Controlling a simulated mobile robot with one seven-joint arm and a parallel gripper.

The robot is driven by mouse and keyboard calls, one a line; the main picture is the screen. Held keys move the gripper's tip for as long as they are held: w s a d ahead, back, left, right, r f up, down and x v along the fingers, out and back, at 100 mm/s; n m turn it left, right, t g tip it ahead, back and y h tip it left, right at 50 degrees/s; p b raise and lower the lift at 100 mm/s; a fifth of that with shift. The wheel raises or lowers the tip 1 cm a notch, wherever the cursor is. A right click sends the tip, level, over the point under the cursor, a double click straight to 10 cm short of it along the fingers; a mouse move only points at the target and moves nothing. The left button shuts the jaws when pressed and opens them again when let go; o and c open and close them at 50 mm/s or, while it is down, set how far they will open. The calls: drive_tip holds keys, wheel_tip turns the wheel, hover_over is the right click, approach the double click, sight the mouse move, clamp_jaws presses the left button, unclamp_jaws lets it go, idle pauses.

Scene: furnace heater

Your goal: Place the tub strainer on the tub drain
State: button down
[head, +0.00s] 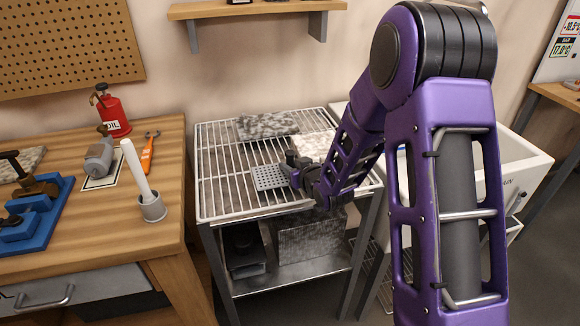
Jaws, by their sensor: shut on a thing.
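The tub strainer (268,178) is a small grey square plate with rows of holes. It is at my gripper (292,172), which is shut on its right edge over the wire rack. I cannot tell whether the strainer touches the rack wires. The white tub (527,160) stands at the right, partly behind my purple arm. Its drain is not visible; my arm covers much of the tub.
The white wire rack (222,160) holds a mottled grey slab (266,125) and a pale slab (315,146). A wooden bench (95,245) on the left carries a red oil can (113,115), a wrench (149,152) and a blue vise (38,215). A wall shelf (255,10) hangs above.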

drive_tip(key=shift+f+b, duration=0.15)
drive_tip(key=shift+b, duration=0.15)
drive_tip(key=c, duration=1)
unclamp_jaws()
